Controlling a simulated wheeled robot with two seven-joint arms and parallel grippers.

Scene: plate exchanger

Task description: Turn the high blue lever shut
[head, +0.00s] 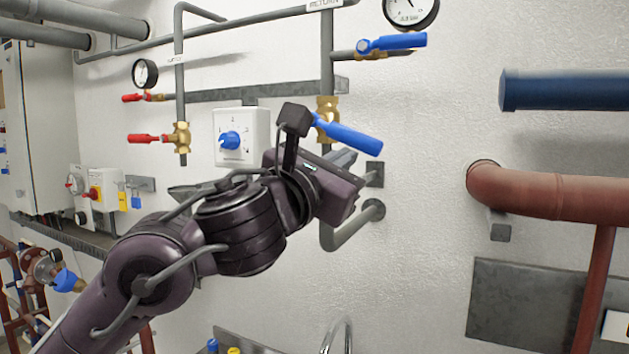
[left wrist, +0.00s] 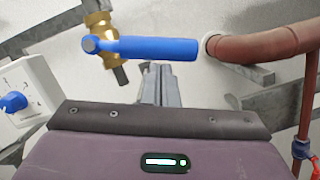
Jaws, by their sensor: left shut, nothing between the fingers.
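A blue lever (head: 350,136) sits on a brass valve (head: 327,108) in the vertical grey pipe. It sticks out to the right and slants down, crosswise to the pipe. A smaller blue lever (head: 398,41) lies higher, beside the gauge, pointing right. My left gripper (head: 345,158) is shut and empty, just below the larger lever. In the left wrist view that lever (left wrist: 155,48) runs level across, above the shut fingers (left wrist: 160,84); their tips come up to its lower edge. I cannot tell whether they touch. My right gripper is not in view.
A white control box with a blue knob (head: 230,140) is left of the valve. Red levers (head: 145,138) are further left. A thick red-brown pipe (head: 550,190) and a blue pipe end (head: 560,90) are at the right. The wall between is mostly clear.

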